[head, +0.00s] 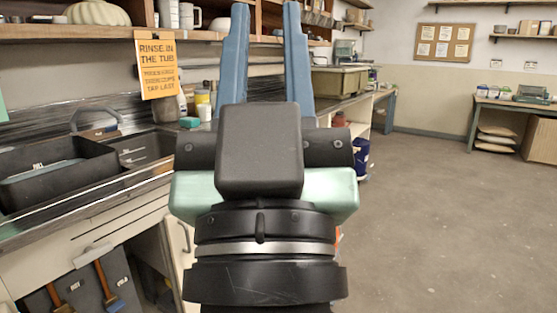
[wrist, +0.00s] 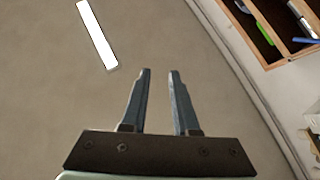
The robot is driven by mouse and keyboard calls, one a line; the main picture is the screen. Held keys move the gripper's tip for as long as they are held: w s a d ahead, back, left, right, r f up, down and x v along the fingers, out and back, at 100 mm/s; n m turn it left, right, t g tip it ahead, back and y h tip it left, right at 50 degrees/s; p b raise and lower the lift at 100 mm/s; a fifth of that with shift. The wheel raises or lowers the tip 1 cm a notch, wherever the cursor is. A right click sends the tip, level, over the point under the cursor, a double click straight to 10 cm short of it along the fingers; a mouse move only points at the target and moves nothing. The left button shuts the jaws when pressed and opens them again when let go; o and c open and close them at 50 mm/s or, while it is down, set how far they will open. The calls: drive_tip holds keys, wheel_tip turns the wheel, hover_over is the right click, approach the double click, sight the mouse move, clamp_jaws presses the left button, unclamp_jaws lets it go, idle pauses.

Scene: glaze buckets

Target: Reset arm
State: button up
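My gripper (head: 263,20) stands upright in the middle of the head view, with its two blue fingers pointing up and apart. The wrist view also shows my gripper (wrist: 160,75) with a clear gap between the fingers and nothing in it. The wrist view looks toward a plain surface with a bright white strip (wrist: 97,35), probably a ceiling light. The gripper hides part of the counter behind it.
A counter with a black tub (head: 58,175) is at the left, under an orange sign (head: 157,65). A dark blue bucket (head: 361,157) stands right of my arm. A table (head: 510,108) is at the far right. The floor (head: 440,210) at the right is clear.

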wheel_tip(320, 180, up, 26)
drive_tip(key=s+h+p, duration=0.1)
drive_tip(key=p, duration=2.3)
drive_tip(key=shift+s+d+r+m+p, duration=0.15)
drive_tip(key=shift+s+d+m+p, duration=0.15)
drive_tip(key=shift+d+m, duration=0.15)
drive_tip(key=o, duration=0.4)
drive_tip(key=shift+c, duration=0.3)
drive_tip(key=shift+a, duration=0.1)
